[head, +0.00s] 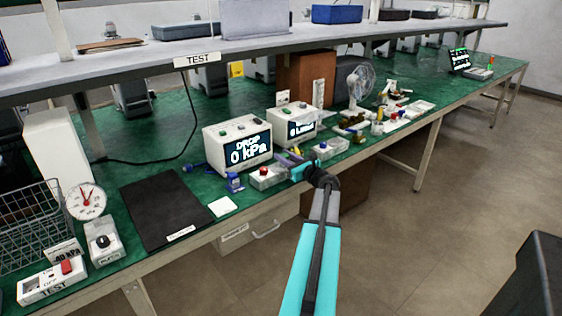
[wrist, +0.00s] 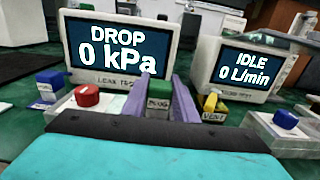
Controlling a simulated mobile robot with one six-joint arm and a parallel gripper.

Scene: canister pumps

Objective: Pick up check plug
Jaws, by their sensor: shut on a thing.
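The check plug appears to be the green-topped block (wrist: 157,102) with a small pale label in the middle of the wrist view. The lettering looks like "PLUG" but is small. My gripper (wrist: 166,92) has its two purple fingers shut on this block, one on each side. In the head view my gripper (head: 290,159) is at the bench, in front of the two display units, between the red-button box and the blue-button box. The block is too small and covered to make out there. I cannot tell whether it touches the bench or a holder.
The leak test display (head: 238,145) reads DROP 0 kPa; the flow display (wrist: 246,68) reads IDLE 0 L/min. A red-button box (head: 268,178), blue-button box (head: 330,149) and yellow-topped VENT piece (wrist: 211,106) stand close by. A shelf (head: 130,55) overhangs the bench. A black mat (head: 160,205) lies left.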

